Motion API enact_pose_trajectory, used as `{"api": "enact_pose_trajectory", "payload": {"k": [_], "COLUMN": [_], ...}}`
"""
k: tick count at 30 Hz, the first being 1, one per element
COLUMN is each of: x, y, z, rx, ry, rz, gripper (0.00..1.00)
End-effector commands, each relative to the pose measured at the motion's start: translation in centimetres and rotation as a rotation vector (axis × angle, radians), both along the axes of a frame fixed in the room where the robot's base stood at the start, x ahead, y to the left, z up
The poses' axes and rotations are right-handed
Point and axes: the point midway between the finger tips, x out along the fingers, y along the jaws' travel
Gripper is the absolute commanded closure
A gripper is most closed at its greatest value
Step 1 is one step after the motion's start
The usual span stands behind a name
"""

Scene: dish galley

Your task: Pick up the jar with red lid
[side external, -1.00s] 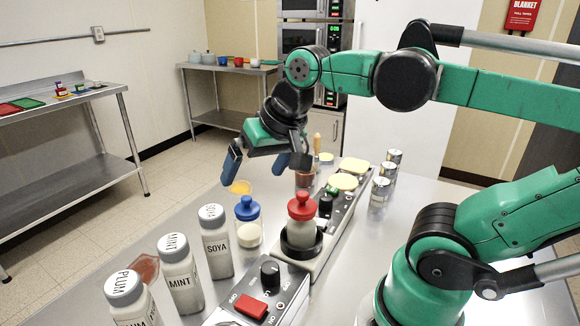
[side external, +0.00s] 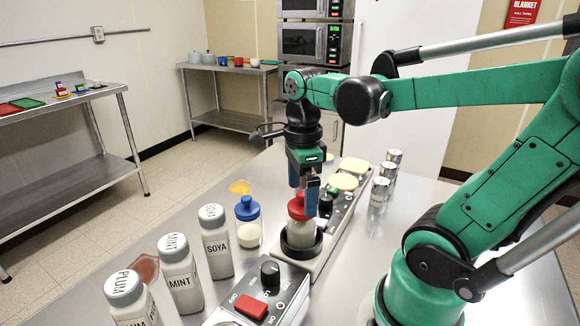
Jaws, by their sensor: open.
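The jar with the red lid (side external: 299,213) stands upright in a black ring holder (side external: 301,247) on a long panel in the middle of the steel table. My gripper (side external: 304,198) points straight down right at the red lid. Its blue fingers are open, one at the left rear of the lid and one in front at its right. The front finger hides part of the lid. I cannot tell whether the fingers touch it.
A blue-lidded jar (side external: 248,225) stands close at the left. Bottles marked SOYA (side external: 216,242), MINT (side external: 180,273) and PLUM (side external: 130,299) line the left side. A control box with a red switch (side external: 249,307) is in front. Several cans (side external: 381,191) stand at the right rear.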

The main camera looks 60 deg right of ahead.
Motion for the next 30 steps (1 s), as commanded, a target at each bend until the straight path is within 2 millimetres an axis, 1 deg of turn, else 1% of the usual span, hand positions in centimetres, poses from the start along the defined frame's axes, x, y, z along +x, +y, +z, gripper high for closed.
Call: {"api": "enact_pose_trajectory", "payload": {"k": [6,12,17,24,25,26,27,29,30], "x": [0.0,0.0,0.0,-0.1,-0.1,-0.1,-0.1,-0.1,-0.1], "y": [0.0,0.0,0.1,0.1,0.1,0.1,0.1,0.1,0.1], "z": [-2.5,-4.2,-4.8,-4.8,-4.8,-4.8,-4.8,-4.8,-4.8], "rx": [-0.001,-0.001,-0.001,-0.001,-0.001,-0.001,-0.001,-0.001,-0.001], "ry": [-0.001,-0.002,-0.002,-0.002,-0.002,-0.002,-0.002,-0.002,-0.002], "rz": [0.001,0.002,0.002,0.002,0.002,0.002,0.002,0.002,0.002], "gripper": [0.0,0.0,0.0,0.0,0.03,0.11,0.23,0.4,0.51]}}
